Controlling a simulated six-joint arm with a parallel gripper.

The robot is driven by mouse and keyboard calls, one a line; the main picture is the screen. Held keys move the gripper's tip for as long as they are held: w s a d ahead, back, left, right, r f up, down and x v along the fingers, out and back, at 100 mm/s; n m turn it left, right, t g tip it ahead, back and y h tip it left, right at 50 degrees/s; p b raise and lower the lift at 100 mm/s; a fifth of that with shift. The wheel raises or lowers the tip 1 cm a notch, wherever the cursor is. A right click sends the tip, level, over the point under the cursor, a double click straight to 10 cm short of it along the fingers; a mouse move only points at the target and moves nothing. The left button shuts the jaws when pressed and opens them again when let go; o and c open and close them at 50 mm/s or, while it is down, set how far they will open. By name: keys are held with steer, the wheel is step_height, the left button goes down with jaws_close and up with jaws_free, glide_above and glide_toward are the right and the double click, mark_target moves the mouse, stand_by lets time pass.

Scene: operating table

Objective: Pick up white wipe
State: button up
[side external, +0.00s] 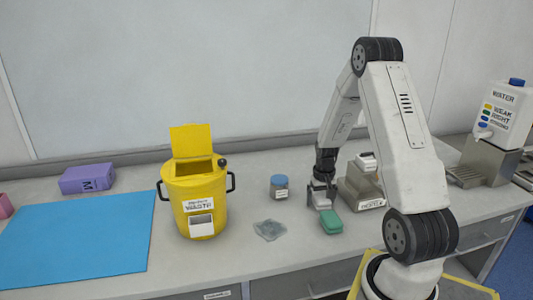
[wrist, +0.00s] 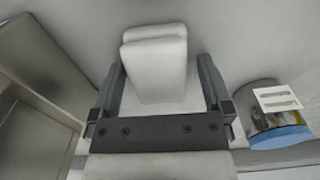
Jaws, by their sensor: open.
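The white wipe (wrist: 155,62), a folded white block, shows in the wrist view between the two dark fingers of my gripper (wrist: 160,78). The fingers are open, with a gap visible on both sides of the wipe's upper part. In the side external view, my gripper (side external: 321,185) points down at the counter, left of the metal holder. A white piece (side external: 322,203) shows just under it, partly hidden by the fingers. I cannot tell how far the fingertips are above the counter.
A blue-lidded jar (side external: 279,187) stands left of my gripper, and a green block (side external: 332,222) lies in front. A metal holder (side external: 365,190) is close on the right. A clear crumpled packet (side external: 270,230), yellow waste bin (side external: 197,200) and blue mat (side external: 75,240) are further left.

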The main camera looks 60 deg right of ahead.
mark_target(321, 196)
steer(key=c, duration=1.1)
steer(key=shift+r, duration=0.2)
steer(key=shift+r, duration=0.5)
step_height(321, 196, up, 2)
steer(key=shift+s+a+r, duration=1.5)
steer(key=shift+s+r, duration=0.1)
steer(key=shift+s, duration=0.2)
steer(key=shift+s+a+r, duration=1.45)
steer(key=shift+s+r, duration=0.15)
steer(key=shift+s, duration=0.25)
steer(key=shift+s+a+r, duration=1.5)
steer(key=shift+s+r, duration=0.1)
steer(key=shift+s, duration=0.2)
